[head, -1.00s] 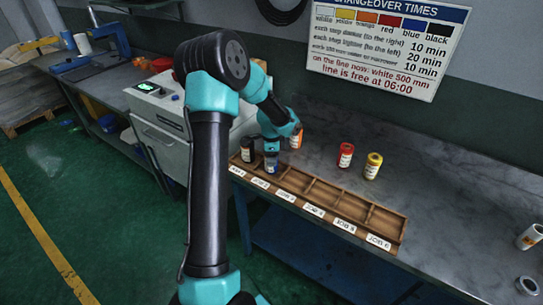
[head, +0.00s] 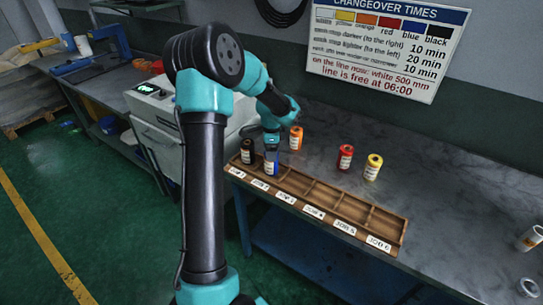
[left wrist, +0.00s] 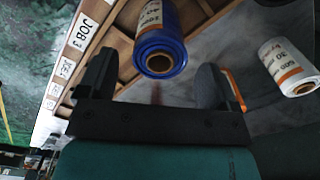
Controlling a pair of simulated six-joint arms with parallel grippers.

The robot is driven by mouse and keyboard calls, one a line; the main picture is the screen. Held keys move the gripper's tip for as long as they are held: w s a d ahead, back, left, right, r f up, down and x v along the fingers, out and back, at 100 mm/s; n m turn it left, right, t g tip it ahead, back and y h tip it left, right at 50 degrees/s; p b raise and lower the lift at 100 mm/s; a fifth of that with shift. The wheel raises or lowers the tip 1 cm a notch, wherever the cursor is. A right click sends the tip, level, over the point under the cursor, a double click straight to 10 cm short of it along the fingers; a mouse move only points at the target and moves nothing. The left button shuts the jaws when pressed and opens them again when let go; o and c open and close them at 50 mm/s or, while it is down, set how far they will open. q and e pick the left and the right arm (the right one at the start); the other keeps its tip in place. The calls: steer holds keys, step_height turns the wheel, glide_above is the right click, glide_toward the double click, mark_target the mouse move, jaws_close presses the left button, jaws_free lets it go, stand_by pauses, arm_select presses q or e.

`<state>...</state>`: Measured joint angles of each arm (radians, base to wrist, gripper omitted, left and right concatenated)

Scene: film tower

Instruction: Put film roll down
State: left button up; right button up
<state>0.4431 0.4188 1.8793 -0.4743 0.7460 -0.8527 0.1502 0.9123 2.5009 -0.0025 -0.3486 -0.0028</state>
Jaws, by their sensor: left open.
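The blue film roll (head: 271,163) stands upright in the second compartment from the left of the wooden rack (head: 325,197). My left gripper (head: 271,139) is open just above it in the head view. In the left wrist view the blue roll (left wrist: 160,45) lies between and beyond the two spread fingers, with a gap on both sides. A black roll (head: 247,151) stands in the first compartment, left of the blue one. The other compartments look empty. My right gripper does not show.
An orange roll (head: 296,138) stands on the bench behind the rack, close to my left gripper. A red roll (head: 345,157) and a yellow roll (head: 373,167) stand farther right. The bench between is clear.

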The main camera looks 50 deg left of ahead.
arm_select(q)
step_height(320, 180, up, 8)
steer(key=shift+f, duration=0.2)
stand_by(0.6)
